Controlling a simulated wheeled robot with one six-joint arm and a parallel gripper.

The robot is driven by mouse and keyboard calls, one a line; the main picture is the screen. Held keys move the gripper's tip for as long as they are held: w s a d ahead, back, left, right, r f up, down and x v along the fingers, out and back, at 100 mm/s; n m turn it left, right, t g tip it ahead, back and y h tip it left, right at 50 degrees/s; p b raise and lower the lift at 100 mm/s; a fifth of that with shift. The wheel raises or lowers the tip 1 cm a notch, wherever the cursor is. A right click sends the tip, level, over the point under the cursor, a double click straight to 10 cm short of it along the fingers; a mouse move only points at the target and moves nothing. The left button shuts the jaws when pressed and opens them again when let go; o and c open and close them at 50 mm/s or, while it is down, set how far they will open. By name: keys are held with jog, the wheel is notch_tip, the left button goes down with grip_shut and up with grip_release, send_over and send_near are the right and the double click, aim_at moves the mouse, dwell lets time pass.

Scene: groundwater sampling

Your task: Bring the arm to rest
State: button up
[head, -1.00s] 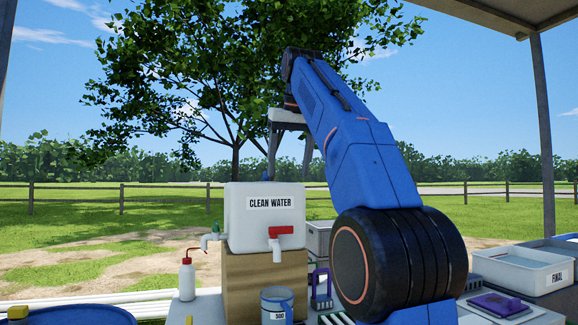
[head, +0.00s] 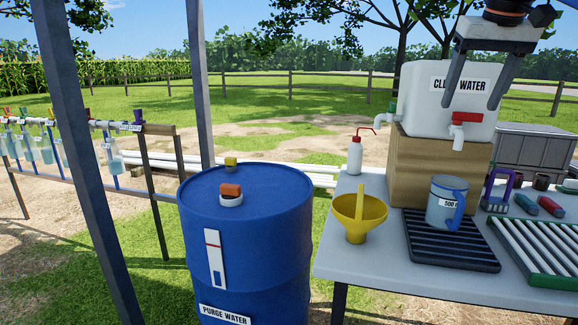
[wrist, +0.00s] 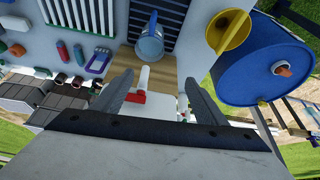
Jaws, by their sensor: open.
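My gripper (head: 474,88) hangs at the upper right of the head view, in front of the white clean water container (head: 420,95). Its two grey fingers are spread apart with nothing between them. In the wrist view the fingers of my gripper (wrist: 158,95) point over the table, apart from each other. The container's red tap handle (wrist: 131,97) shows between them in the picture. Most of my arm is outside the head view.
A blue purge water drum (head: 245,245) stands left of the table (head: 345,262). The table carries a yellow funnel (head: 360,215), a blue jug (head: 443,200) on a black rack (head: 440,250), and a wash bottle (head: 355,155). A canopy post (head: 80,140) stands at left.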

jog(key=s+a+f, duration=0.3)
jog(key=s+f, duration=0.4)
jog(key=f, duration=0.7)
jog(key=s+a+f+n, duration=0.1)
jog(key=s+f, duration=0.5)
jog(key=f, duration=0.8)
jog(key=s+a+f+n, duration=0.1)
jog(key=s+a+f, duration=0.3)
jog(key=f, duration=1)
jog(key=s, duration=0.3)
jog(key=shift+s+a+y, duration=0.35)
jog(key=shift+y, duration=0.05)
